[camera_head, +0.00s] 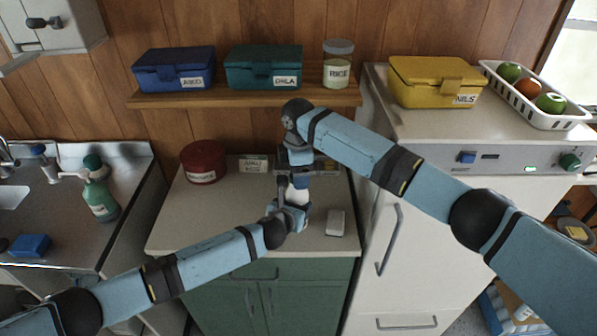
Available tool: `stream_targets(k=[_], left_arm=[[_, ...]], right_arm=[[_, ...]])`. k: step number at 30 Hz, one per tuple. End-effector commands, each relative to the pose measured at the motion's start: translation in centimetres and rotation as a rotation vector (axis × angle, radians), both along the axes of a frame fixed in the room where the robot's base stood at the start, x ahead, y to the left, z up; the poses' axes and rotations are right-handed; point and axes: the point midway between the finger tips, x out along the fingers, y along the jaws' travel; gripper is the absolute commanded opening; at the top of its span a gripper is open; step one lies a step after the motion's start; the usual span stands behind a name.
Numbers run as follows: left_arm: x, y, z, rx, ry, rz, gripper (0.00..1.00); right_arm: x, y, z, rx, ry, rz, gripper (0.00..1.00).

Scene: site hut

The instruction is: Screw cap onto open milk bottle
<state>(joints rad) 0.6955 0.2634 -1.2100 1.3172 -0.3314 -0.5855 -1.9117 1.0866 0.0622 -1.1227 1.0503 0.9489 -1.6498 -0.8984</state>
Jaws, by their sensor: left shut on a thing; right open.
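A small white part of the milk bottle (298,194) shows upright between my two grippers, above the counter. My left gripper (292,208) is shut on the bottle from the lower left. My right gripper (297,172) is open, directly above the bottle, and hides its top. I cannot make out the cap, nor whether it sits on the bottle's neck. Most of the bottle is hidden by my grippers.
The counter (185,235) holds a red round tin (203,162), a small labelled box (253,164) and a white block (336,223). A wooden shelf (210,99) with boxes and a rice jar (338,64) hangs behind. The counter's front left is clear.

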Motion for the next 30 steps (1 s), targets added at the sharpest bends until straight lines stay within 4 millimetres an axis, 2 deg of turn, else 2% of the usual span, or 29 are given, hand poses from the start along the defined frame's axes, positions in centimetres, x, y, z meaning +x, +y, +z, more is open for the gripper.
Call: stream_targets(k=[5,12,20,21,23,26,30], left_arm=[[0.0,0.0,-0.1,0.001,0.001,0.0,0.0],[0.0,0.0,-0.1,0.001,0.001,0.0,0.0],[0.0,0.0,-0.1,0.001,0.001,0.0,0.0],[0.0,0.0,-0.1,0.001,0.001,0.0,0.0],[0.0,0.0,-0.1,0.001,0.001,0.0,0.0],[0.0,0.0,-0.1,0.001,0.001,0.0,0.0],[0.0,0.0,-0.1,0.0,0.001,0.0,0.0]], right_arm=[[0.0,0.0,1.2,0.001,-0.001,0.001,0.66],[0.0,0.0,4.2,0.001,-0.001,0.001,0.66],[0.0,0.0,4.5,0.0,0.001,0.0,0.66],[0.0,0.0,4.5,0.0,0.0,0.001,0.62],[0.0,0.1,4.6,-0.006,-0.008,0.008,0.62],[0.3,0.8,5.5,-0.037,-0.053,0.05,0.62],[1.1,2.8,8.5,-0.154,-0.207,0.187,0.62]])
